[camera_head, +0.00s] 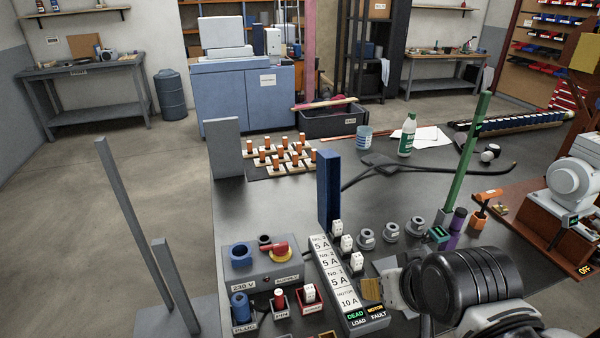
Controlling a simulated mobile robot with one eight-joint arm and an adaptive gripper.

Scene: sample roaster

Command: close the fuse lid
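The fuse strip (343,285) lies on the dark bench, with white labels reading 5 A and 10 A and a lit end panel reading DEAD, LOAD, MOTOR, FAULT. White fuses (346,243) stand along its right side. A tall blue panel (328,190) stands upright at the strip's far end; it looks like the fuse lid, raised open, though its hinge is not clear. My gripper (378,289) is at the lower right, close to the right of the strip's near end and apart from the blue panel. My wrist hides part of it, so its opening is unclear.
A grey supply box (262,268) with a red-and-yellow switch stands left of the strip. Grey round parts (391,230) and a green post (466,155) stand to the right. A block rack (280,163), cup (364,138) and bottle (407,135) are farther back. Bench between is mostly clear.

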